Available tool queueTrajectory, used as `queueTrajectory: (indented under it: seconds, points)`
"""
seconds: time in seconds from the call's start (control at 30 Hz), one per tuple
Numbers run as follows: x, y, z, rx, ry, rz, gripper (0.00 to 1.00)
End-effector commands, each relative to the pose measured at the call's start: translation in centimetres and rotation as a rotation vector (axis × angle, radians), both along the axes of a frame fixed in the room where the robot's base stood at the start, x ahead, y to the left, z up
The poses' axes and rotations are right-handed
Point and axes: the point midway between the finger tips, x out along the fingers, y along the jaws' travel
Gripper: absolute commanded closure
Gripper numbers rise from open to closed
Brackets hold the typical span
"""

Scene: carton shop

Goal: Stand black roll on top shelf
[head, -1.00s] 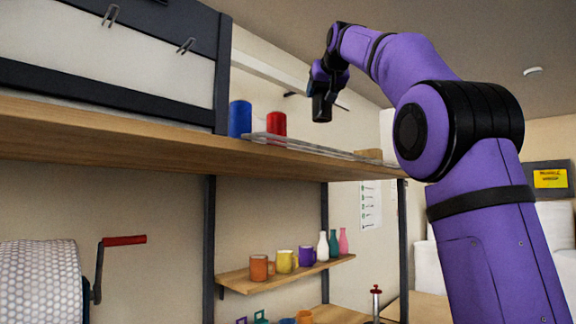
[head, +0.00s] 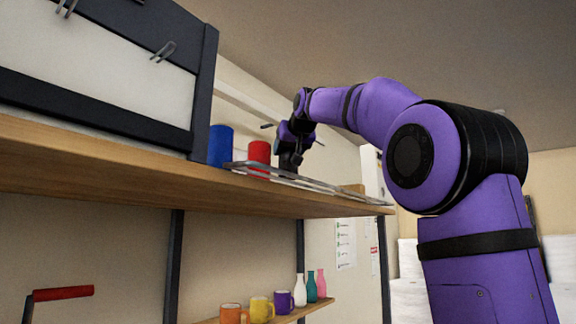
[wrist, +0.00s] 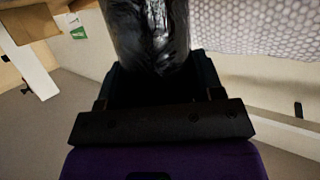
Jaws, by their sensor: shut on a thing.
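The black roll shows in the wrist view (wrist: 150,32) as a glossy, wrapped cylinder between my fingers. My gripper (wrist: 155,85) is shut on it. In the head view my gripper (head: 294,143) is over the top shelf (head: 110,165), just right of the red roll (head: 259,153). The black roll (head: 289,164) hangs below it, roughly upright, its lower end behind the shelf's front rail. I cannot tell whether it touches the shelf. A blue roll (head: 220,146) stands left of the red one.
A low metal rail (head: 310,184) runs along the shelf front. A large dark-framed white box (head: 110,75) fills the shelf's left. A small brown block (head: 353,188) lies to the right. Mugs (head: 260,309) and bottles (head: 310,287) stand on a lower shelf.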

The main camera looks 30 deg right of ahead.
Motion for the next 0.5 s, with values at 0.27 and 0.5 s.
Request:
queueTrajectory:
  seconds: [0.27,0.5]
  points:
    - [-0.1,0.0,-2.0,0.001,0.001,0.001,0.75]
    - [0.0,0.0,-4.1,-0.001,-0.001,0.001,0.75]
